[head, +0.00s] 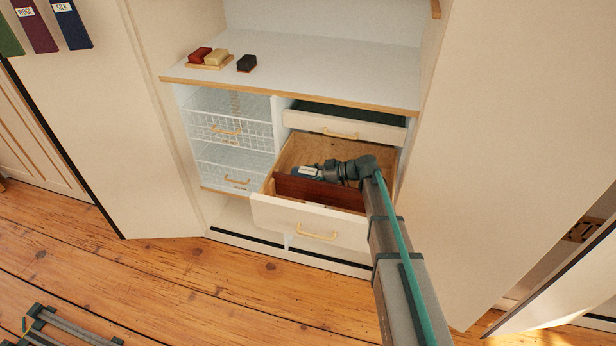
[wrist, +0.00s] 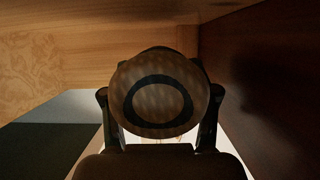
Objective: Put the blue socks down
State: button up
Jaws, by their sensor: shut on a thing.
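My gripper (wrist: 160,100) is shut on a rounded bundle (wrist: 158,92), which looks like the rolled socks seen end-on. The bundle fills the middle of the wrist view and looks brownish grey with a dark ring, so its blue does not show in this shade. In the head view my gripper (head: 310,172) lies low inside the open drawer (head: 285,215), behind a red-brown divider (head: 320,192). The socks are mostly hidden there by the gripper. I cannot tell whether they touch the drawer bottom.
The red-brown divider stands close on the right in the wrist view (wrist: 265,90). A shallower drawer (head: 345,127) with a dark green inside is above. Wire baskets (head: 228,130) are to the left. Several small blocks, some on a tray (head: 209,63), sit on the white shelf (head: 300,70).

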aim_at(321, 174)
jog(key=shift+s+f+b, duration=0.15)
jog(key=shift+f+b, duration=0.2)
jog(key=shift+f, duration=0.25)
jog(key=o, duration=0.9)
jog(key=shift+r, duration=0.1)
jog(key=r+p, duration=0.1)
jog(key=p, duration=0.1)
jog(key=shift+d+p, duration=0.1)
jog(key=shift+p, duration=0.2)
jog(key=b+v, duration=0.2)
jog(key=v, duration=0.4)
jog(key=shift+d+r, duration=0.45)
jog(key=shift+d, duration=0.1)
